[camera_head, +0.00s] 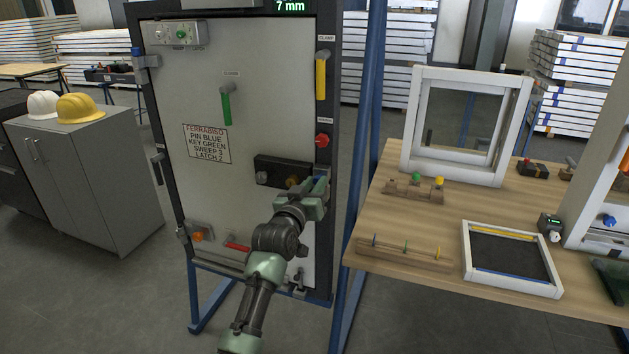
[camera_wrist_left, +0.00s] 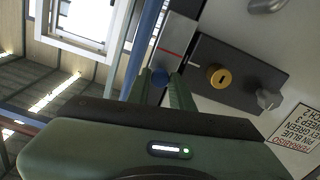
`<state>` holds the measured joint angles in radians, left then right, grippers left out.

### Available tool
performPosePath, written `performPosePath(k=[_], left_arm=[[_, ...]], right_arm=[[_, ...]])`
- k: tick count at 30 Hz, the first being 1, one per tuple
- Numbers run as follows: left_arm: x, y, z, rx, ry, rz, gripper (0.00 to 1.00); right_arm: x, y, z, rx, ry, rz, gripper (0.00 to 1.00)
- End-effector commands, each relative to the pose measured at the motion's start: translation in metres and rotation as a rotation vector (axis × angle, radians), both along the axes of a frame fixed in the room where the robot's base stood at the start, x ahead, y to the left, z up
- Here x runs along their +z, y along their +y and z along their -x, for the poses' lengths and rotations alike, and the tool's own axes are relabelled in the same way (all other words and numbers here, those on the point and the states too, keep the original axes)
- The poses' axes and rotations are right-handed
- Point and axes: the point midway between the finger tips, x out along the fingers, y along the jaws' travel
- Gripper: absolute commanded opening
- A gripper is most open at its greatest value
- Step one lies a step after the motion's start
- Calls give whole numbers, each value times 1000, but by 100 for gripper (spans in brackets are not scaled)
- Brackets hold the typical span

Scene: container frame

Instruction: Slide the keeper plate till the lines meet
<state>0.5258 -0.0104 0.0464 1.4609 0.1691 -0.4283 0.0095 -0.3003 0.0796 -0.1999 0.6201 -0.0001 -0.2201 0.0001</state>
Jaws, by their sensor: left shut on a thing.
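The keeper plate (camera_wrist_left: 178,36) is a silver strip with a red line across it, beside the black lock case (camera_wrist_left: 222,75) in the left wrist view. A blue knob (camera_wrist_left: 160,77) at its end sits between the fingers of my left gripper (camera_wrist_left: 164,88), which is shut on it. In the head view my left gripper (camera_head: 320,190) is at the right edge of the door, beside the black lock case (camera_head: 283,170), and hides most of the plate. I cannot tell whether the lines meet. My right gripper is not in view.
A display above reads 7 mm (camera_head: 291,6). A wooden table (camera_head: 420,215) with a tray (camera_head: 510,287) stands right.

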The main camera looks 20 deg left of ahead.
Motion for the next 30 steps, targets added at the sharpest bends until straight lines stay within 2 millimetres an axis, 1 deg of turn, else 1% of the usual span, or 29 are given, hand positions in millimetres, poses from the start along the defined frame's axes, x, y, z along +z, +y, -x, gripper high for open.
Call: performPosePath(k=[2,3,4,5,14,17,20,27,30], left_arm=[[2,0,0,1,-4,0,0],[2,0,0,1,-4,0,31],[3,0,0,1,-5,0,39],[3,0,0,1,-5,0,44],[3,1,0,1,-5,0,44],[2,1,6,1,-5,0,44],[2,1,19,1,-6,-1,44],[2,3,59,1,-6,0,44],[2,3,71,1,-5,0,44]], right_arm=[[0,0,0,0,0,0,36],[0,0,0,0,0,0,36],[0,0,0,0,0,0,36],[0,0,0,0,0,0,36],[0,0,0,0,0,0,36],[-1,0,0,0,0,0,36],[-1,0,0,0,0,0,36],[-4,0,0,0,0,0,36],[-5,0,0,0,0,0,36]])
